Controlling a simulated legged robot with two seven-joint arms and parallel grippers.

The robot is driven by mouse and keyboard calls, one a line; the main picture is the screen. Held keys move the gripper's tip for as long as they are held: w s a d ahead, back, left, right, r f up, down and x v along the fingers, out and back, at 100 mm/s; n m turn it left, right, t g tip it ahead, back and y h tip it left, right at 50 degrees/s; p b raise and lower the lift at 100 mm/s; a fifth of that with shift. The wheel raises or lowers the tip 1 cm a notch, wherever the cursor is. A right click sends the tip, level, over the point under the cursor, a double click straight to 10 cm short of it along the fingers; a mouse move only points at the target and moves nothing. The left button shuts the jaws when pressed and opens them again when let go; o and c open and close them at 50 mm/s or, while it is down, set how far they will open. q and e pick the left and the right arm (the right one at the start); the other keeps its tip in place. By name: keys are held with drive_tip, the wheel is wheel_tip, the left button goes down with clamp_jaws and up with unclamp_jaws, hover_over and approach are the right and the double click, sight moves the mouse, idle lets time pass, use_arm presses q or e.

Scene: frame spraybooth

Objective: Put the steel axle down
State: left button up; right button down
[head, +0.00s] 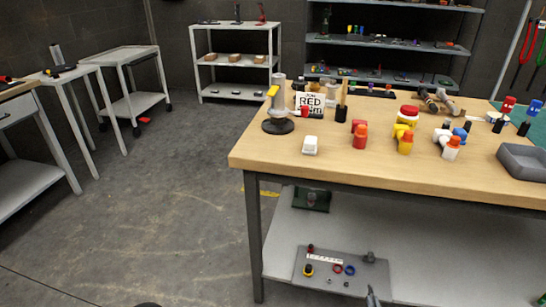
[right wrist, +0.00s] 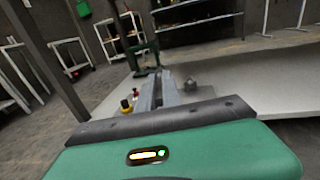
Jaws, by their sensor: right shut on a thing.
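My right gripper (head: 372,293) is at the bottom of the head view, just in front of the lower shelf. In the right wrist view its grey jaws (right wrist: 165,96) point ahead over the shelf. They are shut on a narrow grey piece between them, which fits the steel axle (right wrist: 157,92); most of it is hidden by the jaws. Ahead of the jaws lies a grey plate (head: 330,284) with small red, yellow and blue rings and a grey knob (head: 370,257). I cannot tell whether the axle touches anything. My left gripper is not in view.
The lower shelf (head: 440,280) is bare right of the plate. A dark green device (head: 311,198) stands behind the plate. A table leg (head: 255,245) rises at the left. The wooden tabletop (head: 300,165) above carries bottles, fittings and a grey tray (head: 522,160).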

drive_tip(key=s+a+r+n+y+p, duration=0.2)
drive_tip(key=s+a+r+y+p, duration=0.1)
drive_tip(key=r+p, duration=0.7)
drive_tip(key=s+a+r+n+g+y+p, duration=0.1)
drive_tip(key=s+a+r+n+y+p, duration=0.1)
drive_tip(key=r+p, duration=0.8)
drive_tip(key=s+a+r+n+g+y+p, duration=0.1)
drive_tip(key=s+a+r+y+p, duration=0.3)
drive_tip(key=r+p, duration=0.6)
wheel_tip(320, 180, up, 11)
drive_tip(key=shift+a+f+n+y, duration=0.1)
drive_tip(key=shift+a+n+y, duration=0.3)
drive_tip(key=shift+a+n, duration=0.55)
drive_tip(key=shift+a+m, duration=0.2)
drive_tip(key=shift+m, duration=0.05)
